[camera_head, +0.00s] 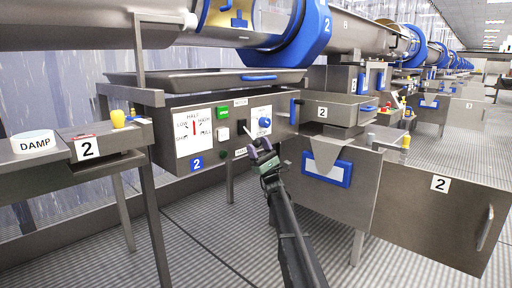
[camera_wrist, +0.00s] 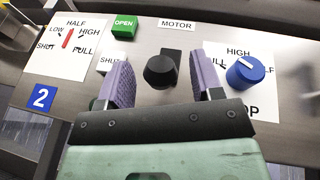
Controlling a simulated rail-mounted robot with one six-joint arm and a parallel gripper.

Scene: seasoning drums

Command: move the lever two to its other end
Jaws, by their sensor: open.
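The control panel marked 2 (camera_head: 180,167) has a black-knobbed lever (camera_wrist: 160,71) under the MOTOR label. Its knob sits toward the lower end of a dark slot (camera_wrist: 174,58), with the slot showing above and to the right of it. My gripper (camera_head: 262,147) is in front of the panel's lower right part in the head view. In the wrist view my gripper (camera_wrist: 164,85) has its two purple fingers apart, one on each side of the knob, with visible gaps on both sides. I cannot tell how deep the fingers are relative to the knob.
A green OPEN button (camera_wrist: 124,26), a white SHUT button (camera_wrist: 109,63) and a blue dial (camera_wrist: 245,73) sit close around the fingers. A tray (camera_head: 205,80) is above the panel. A steel box with a blue frame (camera_head: 330,185) stands to the right.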

